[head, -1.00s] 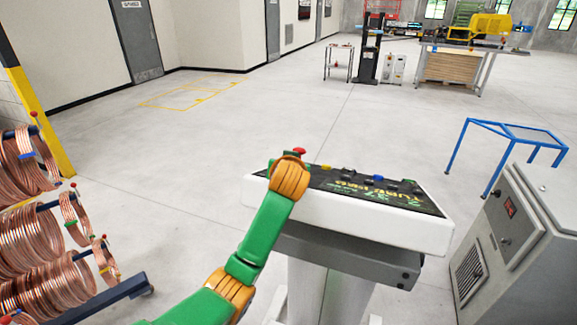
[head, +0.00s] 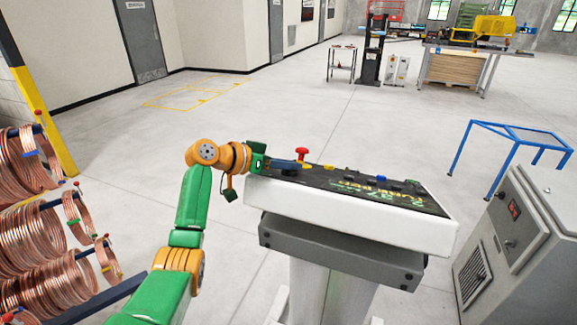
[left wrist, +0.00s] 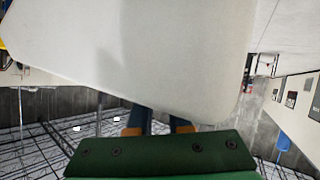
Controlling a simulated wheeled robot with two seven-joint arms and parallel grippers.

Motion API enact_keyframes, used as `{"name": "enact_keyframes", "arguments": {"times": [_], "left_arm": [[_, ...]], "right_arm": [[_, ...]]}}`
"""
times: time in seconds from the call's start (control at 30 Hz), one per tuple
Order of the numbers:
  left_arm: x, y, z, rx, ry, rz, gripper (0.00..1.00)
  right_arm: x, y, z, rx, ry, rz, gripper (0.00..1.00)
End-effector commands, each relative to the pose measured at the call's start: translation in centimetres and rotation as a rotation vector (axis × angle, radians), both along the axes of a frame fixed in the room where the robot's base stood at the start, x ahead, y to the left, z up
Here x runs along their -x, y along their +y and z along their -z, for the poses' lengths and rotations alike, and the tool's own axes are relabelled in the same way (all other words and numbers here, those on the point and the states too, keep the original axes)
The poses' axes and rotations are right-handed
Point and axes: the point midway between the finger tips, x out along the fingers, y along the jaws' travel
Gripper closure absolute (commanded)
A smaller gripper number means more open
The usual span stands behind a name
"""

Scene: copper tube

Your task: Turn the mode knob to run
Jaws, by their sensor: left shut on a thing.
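The control console (head: 345,222) is a white, tilted box with a dark panel on a grey pedestal. My left gripper (head: 278,164) reaches in from the left, low over the panel's left end. It is shut on a small dark knob (head: 290,169), which I take to be the mode knob; its pointer and marks are too small to read. In the left wrist view the two dark fingers (left wrist: 158,122) reach behind the edge of the white console (left wrist: 130,50), which hides their tips and the knob. My right gripper is out of view.
A red mushroom button (head: 302,153) stands close behind the gripper. A yellow control (head: 328,167) and a blue one (head: 382,177) lie further right. Copper coils (head: 40,240) hang on a rack at left. A grey cabinet (head: 510,245) stands at right.

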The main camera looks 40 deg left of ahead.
Motion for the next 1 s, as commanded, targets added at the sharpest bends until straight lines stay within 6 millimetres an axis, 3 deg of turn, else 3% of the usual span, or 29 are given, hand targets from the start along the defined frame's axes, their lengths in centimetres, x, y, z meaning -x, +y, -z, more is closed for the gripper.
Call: {"name": "enact_keyframes", "arguments": {"times": [0.4, 1.0], "left_arm": [[-0.03, 0.02, 0.14, 0.076, -0.015, 0.176, 1.00], [0.01, -0.06, 0.34, 0.086, -0.011, 0.210, 1.00]], "right_arm": [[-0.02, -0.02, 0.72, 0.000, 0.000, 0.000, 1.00], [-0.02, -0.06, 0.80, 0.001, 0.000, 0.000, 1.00]]}}
